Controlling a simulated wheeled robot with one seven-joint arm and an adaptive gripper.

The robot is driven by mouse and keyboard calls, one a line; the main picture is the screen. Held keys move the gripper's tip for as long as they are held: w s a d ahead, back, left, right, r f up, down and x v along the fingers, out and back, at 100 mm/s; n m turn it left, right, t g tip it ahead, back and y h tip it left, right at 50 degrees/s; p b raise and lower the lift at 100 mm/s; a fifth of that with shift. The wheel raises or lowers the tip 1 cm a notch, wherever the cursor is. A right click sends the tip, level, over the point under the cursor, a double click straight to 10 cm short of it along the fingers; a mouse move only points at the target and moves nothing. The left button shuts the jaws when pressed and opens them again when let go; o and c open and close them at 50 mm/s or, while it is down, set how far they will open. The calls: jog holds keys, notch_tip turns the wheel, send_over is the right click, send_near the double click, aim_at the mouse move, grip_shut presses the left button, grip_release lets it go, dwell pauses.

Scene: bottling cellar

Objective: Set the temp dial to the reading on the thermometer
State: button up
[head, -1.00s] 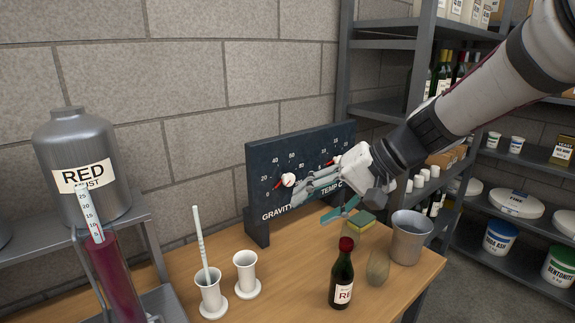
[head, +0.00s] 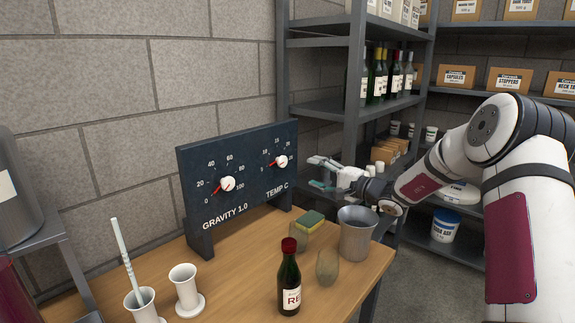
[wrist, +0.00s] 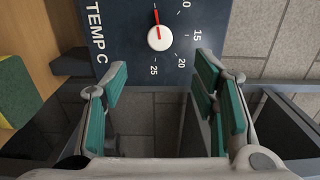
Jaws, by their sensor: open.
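The temp dial (head: 281,161) is a white knob with a red pointer, on the right of a dark upright panel (head: 240,185). Its pointer aims left, low on the scale, near the 5. In the wrist view the temp dial (wrist: 160,38) is seen close, with 10, 15, 20 and 25 around it; its pointer aims at the top edge. My gripper (head: 318,172) is open and empty, right of the panel and apart from the dial. In the wrist view its fingers (wrist: 162,72) are spread, below the knob in the picture. No readable thermometer scale is in view now.
The gravity dial (head: 227,184) sits left on the panel. Shelving (head: 330,108) rises behind my gripper.

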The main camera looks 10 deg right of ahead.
aim_at(284, 162)
jog(key=x, duration=1.2)
jog(key=shift+w+a+b, duration=0.2)
jog(key=shift+b, duration=0.1)
jog(key=c, duration=1.2)
